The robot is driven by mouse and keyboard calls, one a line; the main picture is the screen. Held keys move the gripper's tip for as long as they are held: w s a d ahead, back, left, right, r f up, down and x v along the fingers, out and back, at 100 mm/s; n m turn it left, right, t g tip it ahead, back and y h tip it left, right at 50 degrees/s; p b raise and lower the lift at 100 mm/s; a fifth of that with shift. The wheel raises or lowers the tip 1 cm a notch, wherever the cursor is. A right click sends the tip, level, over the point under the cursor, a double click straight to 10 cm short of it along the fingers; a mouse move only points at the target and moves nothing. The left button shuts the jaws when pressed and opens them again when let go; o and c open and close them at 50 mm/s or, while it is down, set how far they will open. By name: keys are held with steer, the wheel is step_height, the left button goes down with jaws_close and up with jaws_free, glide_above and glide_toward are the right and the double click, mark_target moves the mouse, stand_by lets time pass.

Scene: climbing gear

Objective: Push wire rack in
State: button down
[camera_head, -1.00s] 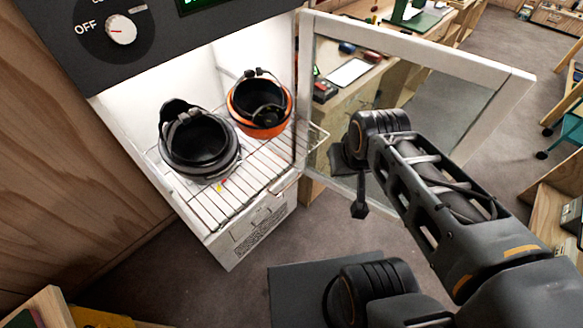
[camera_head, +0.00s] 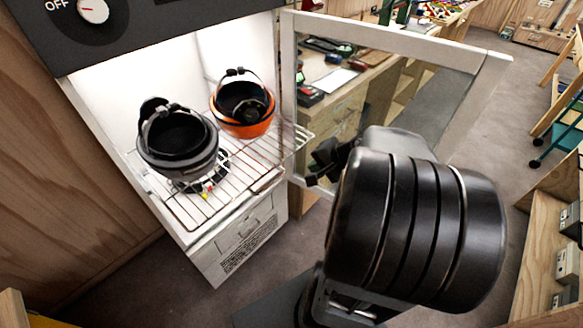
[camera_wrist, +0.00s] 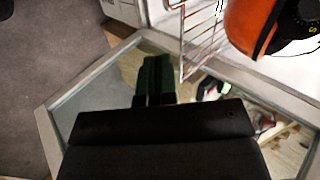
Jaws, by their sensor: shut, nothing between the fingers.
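The wire rack (camera_head: 262,160) lies level inside the lit white cabinet, with its front edge sticking out past the opening. Its wire end also shows in the wrist view (camera_wrist: 203,38). A black helmet (camera_head: 176,150) and an orange helmet (camera_head: 243,112) stand on it. My gripper (camera_head: 318,174) is in front of the opening, to the right of the rack and apart from it, partly hidden by my arm. In the wrist view my gripper (camera_wrist: 153,80) is shut and empty, its fingers just left of and below the rack's wires.
The glass-paned door (camera_head: 493,80) stands open to the right, behind my gripper and close to it. A control panel with a dial (camera_head: 92,10) is above the opening. A wooden wall is on the left; the grey floor (camera_head: 130,285) in front is clear.

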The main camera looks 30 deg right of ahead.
steer(key=w+a+f+m, duration=0.1)
steer(key=w+f, duration=0.6)
steer(key=w, duration=0.3)
steer(key=shift+w+a+f+t, duration=0.15)
steer(key=shift+w+f+t, duration=0.15)
steer(key=shift+t, duration=0.1)
